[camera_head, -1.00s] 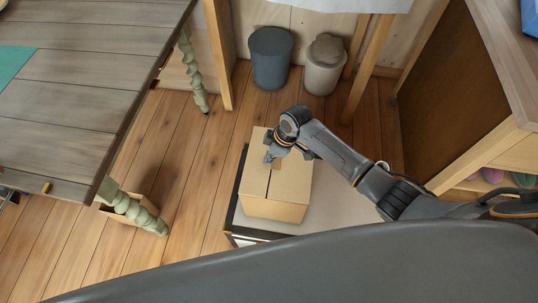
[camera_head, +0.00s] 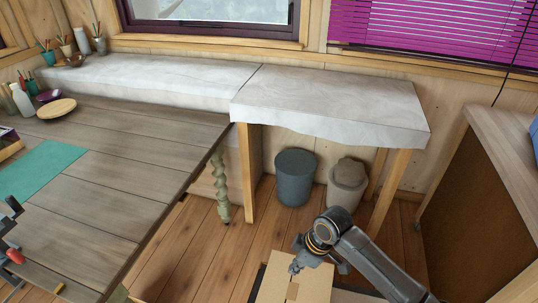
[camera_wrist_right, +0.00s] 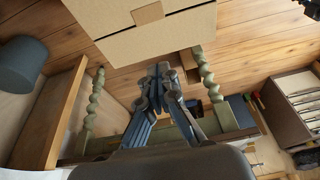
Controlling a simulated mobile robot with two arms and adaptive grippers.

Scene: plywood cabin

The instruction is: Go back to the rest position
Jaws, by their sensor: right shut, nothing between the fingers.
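My right gripper (camera_head: 296,265) is over the closed cardboard box (camera_head: 314,279) at the bottom of the head view. Its fingers are together with nothing between them. In the right wrist view the shut fingers (camera_wrist_right: 160,75) point toward the box (camera_wrist_right: 165,38), whose near side and tape strip fill the top. The gap between fingertips and box is hard to judge, but the gripper does not hold it. My right arm comes in from the lower right. My left gripper is not identifiable in either view.
A plank table (camera_head: 130,150) with green turned legs stands at left. A cloth-covered bench (camera_head: 330,100) runs along the wall, with two bins (camera_head: 295,178) below. A cabinet (camera_head: 470,215) is at right. Bare wooden floor (camera_head: 205,240) lies between table and box.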

